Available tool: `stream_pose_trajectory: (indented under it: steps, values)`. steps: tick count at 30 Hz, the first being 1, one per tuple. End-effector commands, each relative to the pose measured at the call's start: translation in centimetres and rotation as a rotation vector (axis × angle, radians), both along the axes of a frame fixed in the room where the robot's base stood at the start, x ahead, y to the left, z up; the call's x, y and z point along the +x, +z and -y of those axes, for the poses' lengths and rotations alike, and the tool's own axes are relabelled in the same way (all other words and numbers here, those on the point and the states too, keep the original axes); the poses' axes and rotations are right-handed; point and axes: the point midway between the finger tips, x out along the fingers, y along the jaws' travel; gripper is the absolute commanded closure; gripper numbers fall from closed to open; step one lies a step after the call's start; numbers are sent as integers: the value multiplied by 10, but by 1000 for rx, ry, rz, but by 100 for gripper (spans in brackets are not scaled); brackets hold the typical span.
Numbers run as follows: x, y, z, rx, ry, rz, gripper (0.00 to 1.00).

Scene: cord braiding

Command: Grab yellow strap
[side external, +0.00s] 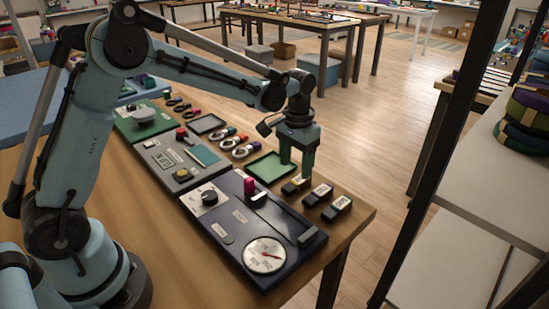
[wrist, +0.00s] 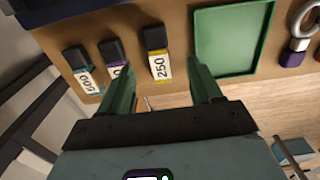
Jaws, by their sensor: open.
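The yellow-marked piece is a black block with a yellow-edged white tag reading 250 (wrist: 157,52). In the wrist view it lies on the wooden table between and ahead of my finger tips. In the side view the yellow-marked piece (side external: 292,188) is under my gripper (side external: 297,166), partly hidden by it. The fingers point down and stand near the yellow-marked piece.
A purple-marked block (wrist: 115,62) and a teal-marked block tagged 500 (wrist: 80,66) lie in a row beside it. A green tray (wrist: 232,40) lies on the other side. Dark panels with dials (side external: 265,254) fill the table nearby. The table edge is close.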

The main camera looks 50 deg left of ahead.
Motion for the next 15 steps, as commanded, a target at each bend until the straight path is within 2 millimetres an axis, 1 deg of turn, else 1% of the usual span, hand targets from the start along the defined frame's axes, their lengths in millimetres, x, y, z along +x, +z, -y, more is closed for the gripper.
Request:
stream_pose_trajectory:
  steps: [6, 9, 12, 15]
  values:
    - [0, -31, 3, 0, -1, 0, 36]
    - [0, -42, 2, -1, -1, 1, 36]
    - [0, -48, 2, -1, -1, 1, 36]
    - [0, -49, 2, -1, -1, 1, 36]
